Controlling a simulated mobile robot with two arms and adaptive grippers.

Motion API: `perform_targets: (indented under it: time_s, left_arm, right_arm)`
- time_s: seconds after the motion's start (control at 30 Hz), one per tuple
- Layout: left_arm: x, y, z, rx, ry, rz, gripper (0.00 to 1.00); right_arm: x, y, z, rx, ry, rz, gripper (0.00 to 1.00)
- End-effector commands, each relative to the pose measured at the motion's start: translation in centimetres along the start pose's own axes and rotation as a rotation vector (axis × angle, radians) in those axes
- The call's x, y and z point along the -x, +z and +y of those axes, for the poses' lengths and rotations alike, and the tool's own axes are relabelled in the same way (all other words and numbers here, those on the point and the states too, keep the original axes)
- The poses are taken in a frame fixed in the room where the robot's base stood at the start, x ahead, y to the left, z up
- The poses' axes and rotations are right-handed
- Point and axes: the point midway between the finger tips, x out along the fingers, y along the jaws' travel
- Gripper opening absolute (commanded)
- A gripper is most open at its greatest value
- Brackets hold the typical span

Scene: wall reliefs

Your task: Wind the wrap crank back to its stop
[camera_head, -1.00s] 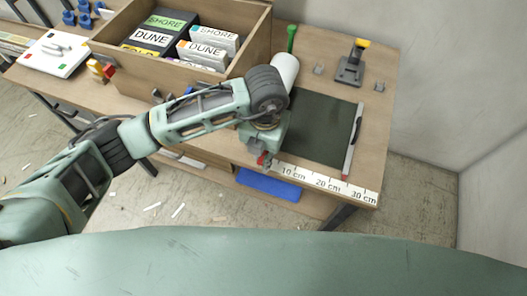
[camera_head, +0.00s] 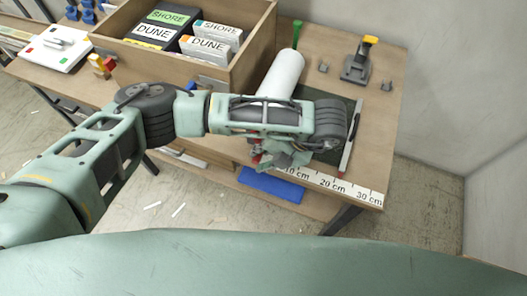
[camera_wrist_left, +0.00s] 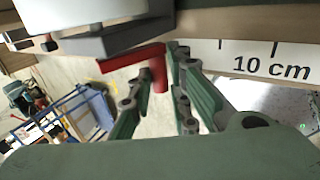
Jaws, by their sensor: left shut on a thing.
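The wrap crank is a red lever with a short upright handle (camera_wrist_left: 158,78), seen in the left wrist view at the roll's front end. My left gripper (camera_wrist_left: 161,72) is shut on that handle, one finger at each side. In the head view the left gripper (camera_head: 268,160) is at the table's front edge, and my arm largely hides it; a bit of red (camera_head: 256,158) shows there. The white roll (camera_head: 281,76) lies across the table behind my arm, and its near end (camera_wrist_left: 85,12) shows at the top left of the wrist view. The right gripper is not in view.
A ruler strip (camera_head: 332,186) runs along the front edge beside the gripper. A dark mat with a red-tipped bar (camera_head: 351,138) lies to the right. A wooden crate (camera_head: 245,62) of labelled boxes stands left of the roll. A grey stand (camera_head: 357,64) is at the back right.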

Motion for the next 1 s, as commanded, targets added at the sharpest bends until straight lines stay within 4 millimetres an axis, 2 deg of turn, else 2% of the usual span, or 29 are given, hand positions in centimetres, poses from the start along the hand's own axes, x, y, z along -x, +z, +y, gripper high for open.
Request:
perform_targets:
  time_s: [0.37,0.4,0.6,0.87,1.0]
  left_arm:
    - [-0.01,0.16,0.37,0.009,0.013,-0.001,0.00]
    - [-0.01,0.16,0.37,0.009,0.013,-0.001,0.19]
    - [-0.01,0.11,0.26,0.006,0.010,0.000,0.34]
    - [0.03,0.05,0.11,0.002,0.007,0.000,0.34]
    - [0.82,0.14,0.06,0.000,0.006,-0.003,0.34]
  right_arm:
    - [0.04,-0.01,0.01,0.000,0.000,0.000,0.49]
    - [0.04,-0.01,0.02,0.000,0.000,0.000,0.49]
    - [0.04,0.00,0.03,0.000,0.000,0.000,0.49]
    - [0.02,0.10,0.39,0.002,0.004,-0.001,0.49]
    - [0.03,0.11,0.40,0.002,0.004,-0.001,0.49]
